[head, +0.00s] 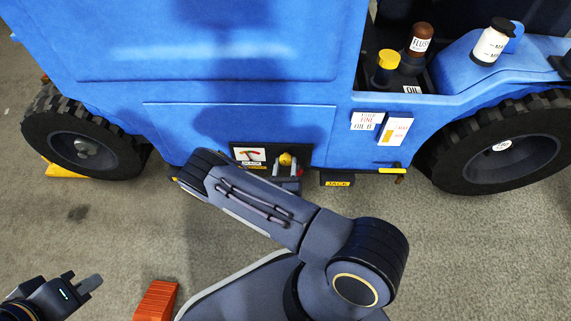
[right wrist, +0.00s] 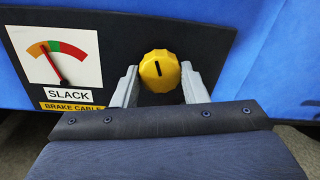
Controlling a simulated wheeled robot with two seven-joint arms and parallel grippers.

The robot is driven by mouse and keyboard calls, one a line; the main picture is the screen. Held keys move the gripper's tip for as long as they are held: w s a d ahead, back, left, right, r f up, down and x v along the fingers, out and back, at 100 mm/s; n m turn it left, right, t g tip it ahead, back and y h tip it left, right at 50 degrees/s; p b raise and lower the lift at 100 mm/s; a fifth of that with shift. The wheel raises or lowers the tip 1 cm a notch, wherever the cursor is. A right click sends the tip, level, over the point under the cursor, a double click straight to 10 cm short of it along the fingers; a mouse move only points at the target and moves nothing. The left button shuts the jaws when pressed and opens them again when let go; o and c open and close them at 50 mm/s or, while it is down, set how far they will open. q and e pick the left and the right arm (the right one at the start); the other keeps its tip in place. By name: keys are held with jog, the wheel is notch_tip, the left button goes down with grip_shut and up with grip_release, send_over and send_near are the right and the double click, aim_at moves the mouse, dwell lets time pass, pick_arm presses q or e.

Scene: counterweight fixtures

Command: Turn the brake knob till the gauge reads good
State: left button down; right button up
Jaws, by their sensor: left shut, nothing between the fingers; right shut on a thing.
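The yellow brake knob (head: 285,159) is on a dark panel low on the blue vehicle's side. In the right wrist view the knob (right wrist: 159,71) has a black mark, close to upright with a slight tilt. My right gripper (right wrist: 158,82) has a finger on either side of the knob and is shut on it. The gauge (right wrist: 55,52) is left of the knob, with orange, green and red bands. Its red needle leans up-left, near the border of orange and green. The sign below reads SLACK (right wrist: 69,95). My left gripper (head: 88,284) is shut and empty at lower left.
The blue vehicle (head: 230,70) stands on tyres at left (head: 80,140) and right (head: 505,150). A JACK label (head: 338,183) and a yellow handle (head: 392,170) are right of the knob. Bottles, including FLUSH (head: 420,42), stand in the upper tray. An orange block (head: 155,300) lies on the floor.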

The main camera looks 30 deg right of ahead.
jog(key=m+p, duration=0.2)
jog(key=m, duration=0.1)
jog(key=shift+r, duration=0.15)
jog(key=shift+m+p, duration=0.4)
jog(key=shift+m, duration=0.6)
jog(key=shift+y, duration=0.3)
jog(key=o, duration=1)
jog(key=shift+c, duration=0.2)
jog(key=p+v, duration=0.2)
jog(key=v, duration=0.5)
jog(key=shift+s+a, duration=0.25)
jog(key=shift+s, duration=0.1)
